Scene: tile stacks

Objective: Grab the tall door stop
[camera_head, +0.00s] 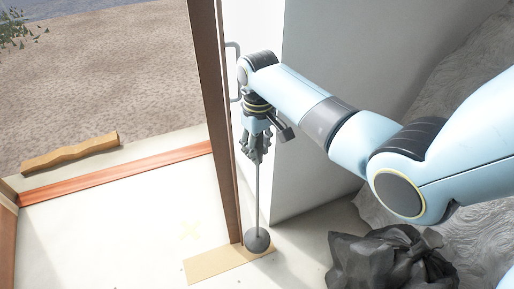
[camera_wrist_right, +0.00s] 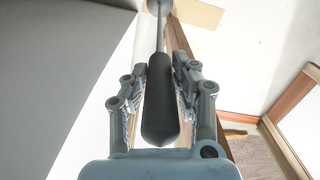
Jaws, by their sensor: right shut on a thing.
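The tall door stop has a thin grey rod with a dark ball (camera_head: 257,242) at its foot, at the edge of a tan board. My right gripper (camera_head: 258,150) is around its upper end, shut on it. In the right wrist view the dark handle (camera_wrist_right: 160,105) lies between the two fingers of my right gripper (camera_wrist_right: 160,78), with the rod running away from it. The door stop is upright. I cannot tell whether the ball touches the floor. My left gripper is not in view.
A brown door post (camera_head: 216,120) stands just left of the rod, with a white door and grey handle (camera_head: 234,72) behind. A tan board (camera_head: 212,266) lies on the floor. A crumpled black bag (camera_head: 385,260) lies at right. A wooden piece (camera_head: 70,152) lies beyond the orange sill (camera_head: 120,172).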

